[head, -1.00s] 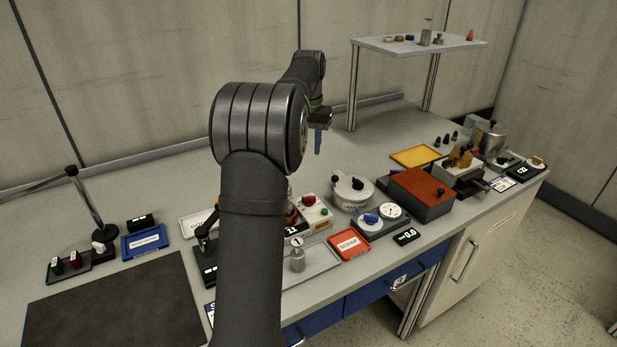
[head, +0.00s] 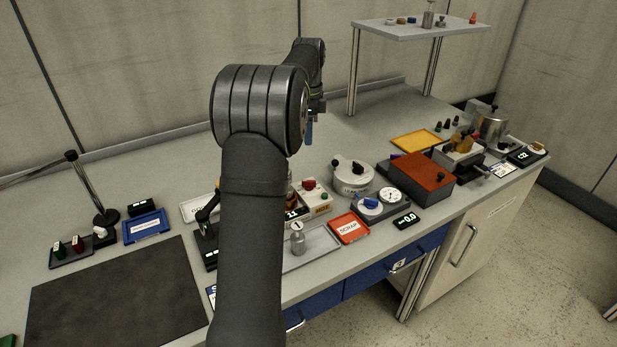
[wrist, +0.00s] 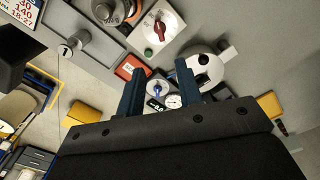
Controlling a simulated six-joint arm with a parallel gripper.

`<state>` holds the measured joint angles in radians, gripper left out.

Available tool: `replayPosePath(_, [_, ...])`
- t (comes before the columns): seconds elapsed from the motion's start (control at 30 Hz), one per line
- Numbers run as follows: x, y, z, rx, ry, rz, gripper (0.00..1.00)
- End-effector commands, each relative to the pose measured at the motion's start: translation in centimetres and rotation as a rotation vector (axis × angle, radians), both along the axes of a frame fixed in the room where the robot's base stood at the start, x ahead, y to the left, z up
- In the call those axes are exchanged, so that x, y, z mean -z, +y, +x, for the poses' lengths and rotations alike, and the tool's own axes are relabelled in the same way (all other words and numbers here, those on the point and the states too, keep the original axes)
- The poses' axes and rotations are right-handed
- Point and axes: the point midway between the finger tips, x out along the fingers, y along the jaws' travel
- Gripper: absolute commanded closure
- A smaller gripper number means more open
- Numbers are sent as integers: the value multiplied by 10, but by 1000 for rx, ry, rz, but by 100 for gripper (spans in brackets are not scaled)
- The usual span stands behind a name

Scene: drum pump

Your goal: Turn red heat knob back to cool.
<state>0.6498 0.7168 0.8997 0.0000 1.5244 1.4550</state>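The red heat knob (head: 309,184) sits on a white box with a green button, just right of my arm in the head view. A yellow label on the box's front appears to read HOT. In the wrist view the red knob (wrist: 160,29) is near the top centre, on its pale panel, beyond my fingertips. My gripper (wrist: 160,65) is open and empty, its two dark blue fingers apart. In the head view my gripper (head: 309,130) hangs above the bench behind the box, clear of the knob. My arm hides part of the box's left side.
A white round pot (head: 352,178), a blue-knobbed gauge unit (head: 380,204) and a red SCRAP tray (head: 349,228) stand right of the box. A metal weight (head: 298,243) sits on a grey tray in front.

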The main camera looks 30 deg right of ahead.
Motion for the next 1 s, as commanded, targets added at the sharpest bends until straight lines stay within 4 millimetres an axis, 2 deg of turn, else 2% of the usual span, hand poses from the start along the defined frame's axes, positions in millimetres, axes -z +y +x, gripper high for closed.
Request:
replayPosePath(0.4, [91,1,-1,-2,3,2,67])
replayPosePath(0.6, [130,1,-1,-3,3,2,67])
replayPosePath(0.8, [152,0,-1,-3,2,1,67])
replayPosePath(1.0, [158,0,-1,-3,0,0,67])
